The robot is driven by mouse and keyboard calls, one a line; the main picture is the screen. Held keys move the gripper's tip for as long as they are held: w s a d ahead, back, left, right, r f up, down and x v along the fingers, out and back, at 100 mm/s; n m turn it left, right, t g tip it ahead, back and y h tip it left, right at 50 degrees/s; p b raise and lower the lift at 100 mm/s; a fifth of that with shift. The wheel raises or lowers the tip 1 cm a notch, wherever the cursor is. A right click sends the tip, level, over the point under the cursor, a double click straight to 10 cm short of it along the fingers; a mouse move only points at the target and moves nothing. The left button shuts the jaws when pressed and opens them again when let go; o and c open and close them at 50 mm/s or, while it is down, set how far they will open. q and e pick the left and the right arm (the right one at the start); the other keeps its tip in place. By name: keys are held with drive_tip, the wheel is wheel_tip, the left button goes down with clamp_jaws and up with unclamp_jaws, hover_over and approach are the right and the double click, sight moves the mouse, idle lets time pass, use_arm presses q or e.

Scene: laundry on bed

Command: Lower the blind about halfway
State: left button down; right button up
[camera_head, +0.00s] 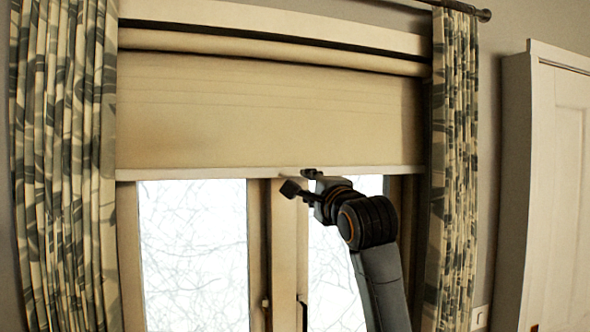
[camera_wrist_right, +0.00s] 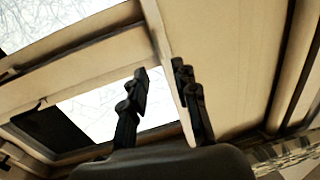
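The beige blind (camera_head: 270,110) hangs over the upper part of the window, its fabric down to roughly mid-picture in the head view. Its pale bottom bar (camera_head: 210,173) runs level across the window. My right gripper (camera_head: 301,181) is at the bar, right of its middle, with its fingers spread. In the right wrist view my right gripper (camera_wrist_right: 162,88) shows a gap between its fingers. The bar's edge (camera_wrist_right: 167,65) passes close by the right-hand finger; whether they touch I cannot tell. My left gripper is not in view.
Patterned curtains hang on the left (camera_head: 65,150) and right (camera_head: 455,170) of the window. Bright window panes (camera_head: 192,255) show below the blind, with a frame post (camera_head: 284,265) between them. A white door (camera_head: 565,190) stands at the far right.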

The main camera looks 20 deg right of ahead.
sight(294, 176)
drive_tip(key=w+p, duration=0.1)
drive_tip(key=w, duration=0.1)
drive_tip(key=w+r+p, duration=0.1)
drive_tip(key=w, duration=0.2)
drive_tip(key=w+p, duration=0.2)
drive_tip(key=shift+w+a+r, duration=0.15)
drive_tip(key=shift+w+r, duration=0.05)
drive_tip(key=shift+w, duration=0.15)
drive_tip(key=shift+w+f, duration=0.15)
drive_tip(key=shift+w, duration=0.55)
clamp_jaws()
